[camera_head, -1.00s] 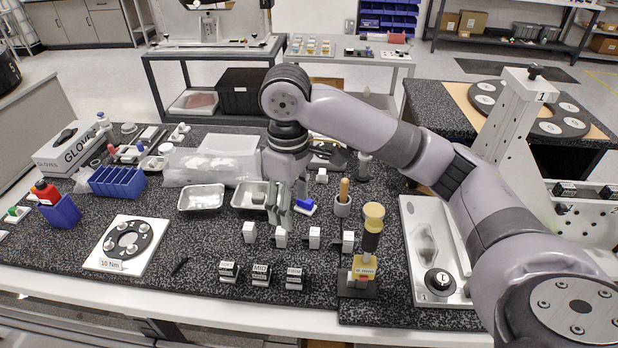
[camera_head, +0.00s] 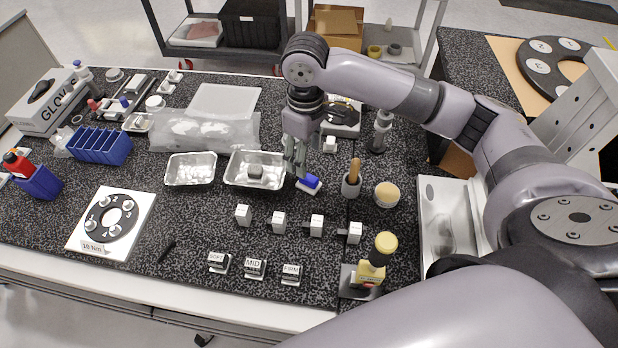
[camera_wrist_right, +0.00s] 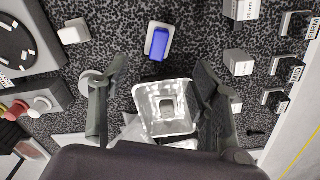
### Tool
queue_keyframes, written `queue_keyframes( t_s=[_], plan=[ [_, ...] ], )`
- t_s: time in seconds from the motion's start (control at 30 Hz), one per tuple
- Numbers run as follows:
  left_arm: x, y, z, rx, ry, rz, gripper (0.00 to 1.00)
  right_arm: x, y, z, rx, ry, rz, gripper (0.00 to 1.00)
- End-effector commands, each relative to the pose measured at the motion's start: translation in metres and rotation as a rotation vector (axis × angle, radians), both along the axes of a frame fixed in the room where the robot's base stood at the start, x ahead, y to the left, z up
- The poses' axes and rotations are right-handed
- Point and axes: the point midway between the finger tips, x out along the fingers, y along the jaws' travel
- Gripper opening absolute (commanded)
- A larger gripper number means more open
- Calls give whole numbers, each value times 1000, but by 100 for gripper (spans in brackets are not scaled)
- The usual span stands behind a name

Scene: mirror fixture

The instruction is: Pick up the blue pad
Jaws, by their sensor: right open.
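The blue pad (camera_head: 309,183) sits on a small white block on the speckled dark table, just right of the right foil tray. It also shows in the wrist view (camera_wrist_right: 159,43), near the top middle. My right gripper (camera_head: 294,160) hangs fingers down above the table, behind and slightly left of the pad in the head view. In the wrist view my right gripper (camera_wrist_right: 161,66) has its fingers spread wide with nothing between them. The pad lies beyond the fingertips, apart from them. My left gripper is not in view.
A foil tray (camera_head: 232,181) holding a grey block is close beside the pad; another foil tray (camera_head: 171,176) stands left. A grey cup (camera_head: 350,189) with a wooden handle stands right of the pad. Several white blocks stand in front.

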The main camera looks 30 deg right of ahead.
Motion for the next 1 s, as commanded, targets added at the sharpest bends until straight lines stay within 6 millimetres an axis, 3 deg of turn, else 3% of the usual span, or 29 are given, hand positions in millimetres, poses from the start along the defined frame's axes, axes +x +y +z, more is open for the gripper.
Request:
queue_keyframes(
  t_s=[0.13, 0.3, 0.43, 0.7, 1.0],
  plan=[
    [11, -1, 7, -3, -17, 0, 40, -1, 0, -25, -1, 3, -1, 57],
    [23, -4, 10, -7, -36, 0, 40, 0, 0, -39, 0, 0, 1, 57],
    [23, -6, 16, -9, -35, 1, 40, -1, -1, -48, -2, 3, 0, 57],
    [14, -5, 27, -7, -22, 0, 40, -1, -2, -86, -1, 1, 1, 57],
    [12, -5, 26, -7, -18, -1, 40, -1, -2, -92, 0, -1, 2, 56]
  ],
)
